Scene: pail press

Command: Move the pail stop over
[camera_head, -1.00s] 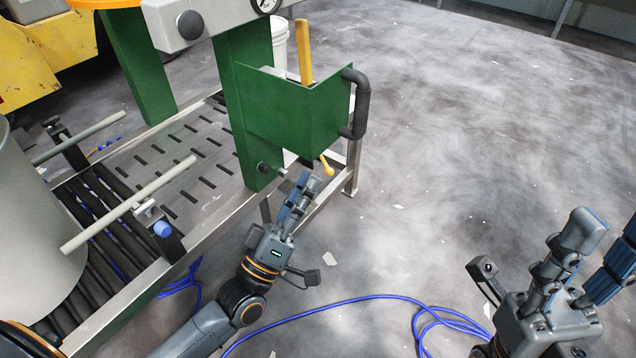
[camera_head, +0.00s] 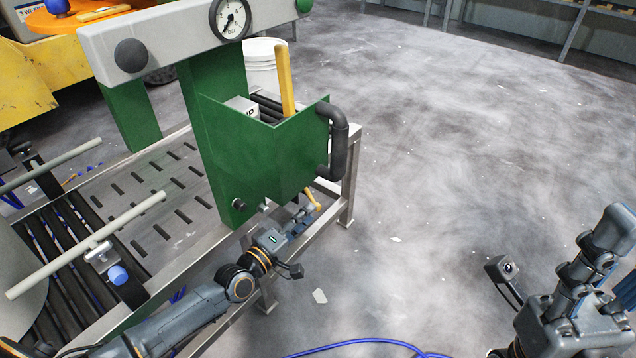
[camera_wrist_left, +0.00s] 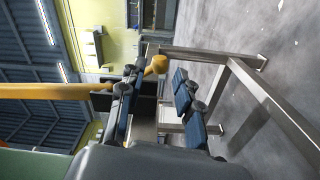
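I cannot tell for certain which part is the pail stop. A short yellow-knobbed lever (camera_head: 313,200) shows low at the green press frame, by the near edge of the metal table. In the left wrist view its yellow knob (camera_wrist_left: 157,65) lies between the fingertips. My left gripper (camera_head: 300,217) is at the lever, partly hidden in the head view; its fingers (camera_wrist_left: 155,88) are apart in the wrist view, and no grip shows. My right gripper (camera_head: 620,255) is open and empty at the right.
A green box (camera_head: 270,150) with a black handle (camera_head: 338,145) stands above the left gripper. A thicker yellow handle (camera_head: 286,80) rises behind it. Guide rails (camera_head: 90,245) run over the roller table. A white bucket (camera_head: 265,60) is behind.

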